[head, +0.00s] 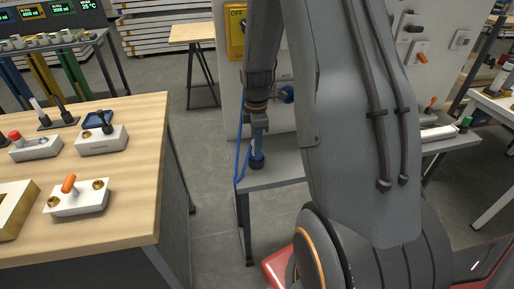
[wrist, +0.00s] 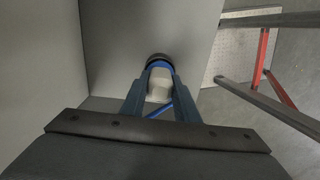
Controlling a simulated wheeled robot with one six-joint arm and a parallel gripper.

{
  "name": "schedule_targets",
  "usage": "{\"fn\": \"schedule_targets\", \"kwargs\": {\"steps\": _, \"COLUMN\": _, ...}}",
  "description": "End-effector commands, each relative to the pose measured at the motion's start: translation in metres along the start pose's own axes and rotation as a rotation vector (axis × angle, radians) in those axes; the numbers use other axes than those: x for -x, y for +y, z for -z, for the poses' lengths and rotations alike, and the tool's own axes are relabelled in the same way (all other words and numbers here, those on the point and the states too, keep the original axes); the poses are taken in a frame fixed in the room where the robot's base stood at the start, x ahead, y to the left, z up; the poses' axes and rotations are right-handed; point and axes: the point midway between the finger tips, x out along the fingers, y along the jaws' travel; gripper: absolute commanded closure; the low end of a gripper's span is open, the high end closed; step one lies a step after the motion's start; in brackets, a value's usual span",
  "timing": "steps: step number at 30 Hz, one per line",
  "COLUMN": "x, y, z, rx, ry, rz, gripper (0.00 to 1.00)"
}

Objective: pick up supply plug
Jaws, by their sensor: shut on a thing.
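The supply plug (wrist: 159,67) shows in the wrist view as a blue and dark round end with a pale body between my fingers. My gripper (wrist: 160,85) is shut on it, one blue finger on each side. I cannot tell whether the plug touches the shelf top. My arm hides part of the panel behind.
A wooden table (head: 135,150) with switch boxes is at left. Open floor lies between them.

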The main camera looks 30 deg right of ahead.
Motion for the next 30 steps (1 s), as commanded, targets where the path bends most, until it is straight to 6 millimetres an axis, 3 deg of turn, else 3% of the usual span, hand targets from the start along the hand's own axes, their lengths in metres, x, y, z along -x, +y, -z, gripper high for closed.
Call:
{"fn": "schedule_targets", "kwargs": {"steps": 11, "x": 0.033, "y": 0.002, "z": 0.0, "rx": 0.0, "ry": 0.0, "rz": -0.005, "gripper": 1.0}}
{"fn": "schedule_targets", "kwargs": {"steps": 20, "x": 0.032, "y": -0.06, "z": -0.001, "rx": 0.0, "ry": 0.0, "rz": 0.0, "gripper": 1.0}}
{"fn": "schedule_targets", "kwargs": {"steps": 30, "x": 0.033, "y": -0.142, "z": -0.003, "rx": 0.0, "ry": 0.0, "rz": -0.002, "gripper": 1.0}}
